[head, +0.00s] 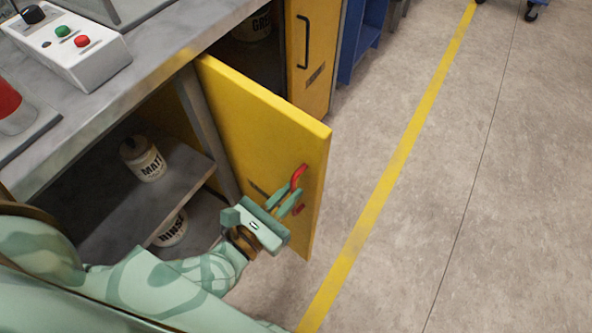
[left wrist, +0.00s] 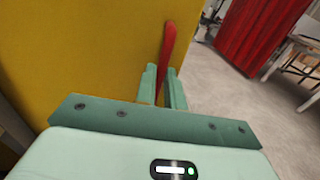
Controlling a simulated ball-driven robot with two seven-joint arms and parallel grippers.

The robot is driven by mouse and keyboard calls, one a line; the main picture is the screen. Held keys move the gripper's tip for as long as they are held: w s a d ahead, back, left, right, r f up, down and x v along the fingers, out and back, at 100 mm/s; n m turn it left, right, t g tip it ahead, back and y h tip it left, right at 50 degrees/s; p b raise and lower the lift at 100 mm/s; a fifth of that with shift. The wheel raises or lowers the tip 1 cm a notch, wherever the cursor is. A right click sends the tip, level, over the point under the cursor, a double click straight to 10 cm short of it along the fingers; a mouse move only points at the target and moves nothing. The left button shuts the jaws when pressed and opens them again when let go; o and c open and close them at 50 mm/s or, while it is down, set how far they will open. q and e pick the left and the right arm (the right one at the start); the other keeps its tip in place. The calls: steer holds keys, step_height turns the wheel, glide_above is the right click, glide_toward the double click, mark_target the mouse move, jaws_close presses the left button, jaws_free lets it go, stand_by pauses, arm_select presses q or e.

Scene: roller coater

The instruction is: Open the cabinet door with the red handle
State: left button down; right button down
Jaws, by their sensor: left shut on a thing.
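The yellow cabinet door (head: 265,135) with the red handle (head: 298,177) stands swung out from the cabinet, with the shelves behind it exposed. My left gripper (head: 287,200) is shut on the red handle, near the door's free edge. In the left wrist view the two fingers (left wrist: 164,88) sit on both sides of the red handle (left wrist: 167,45), with the yellow door (left wrist: 80,50) close on the left. The middle of the handle is hidden by the fingers. My right gripper is not in view.
Inside the open cabinet, a jar (head: 143,158) stands on the grey shelf (head: 150,205) and another jar (head: 172,230) sits below. A second yellow door with a black handle (head: 303,42) is farther back. The floor (head: 450,180) right of the door is clear.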

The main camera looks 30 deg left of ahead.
arm_select(q)
steer(key=shift+s+a+r, duration=0.15)
steer(key=shift+s+a, duration=0.3)
steer(key=shift+a, duration=0.4)
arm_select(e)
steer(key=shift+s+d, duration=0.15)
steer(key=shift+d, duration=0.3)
arm_select(q)
steer(key=c, duration=1.5)
jaws_free()
steer(key=shift+a, duration=0.2)
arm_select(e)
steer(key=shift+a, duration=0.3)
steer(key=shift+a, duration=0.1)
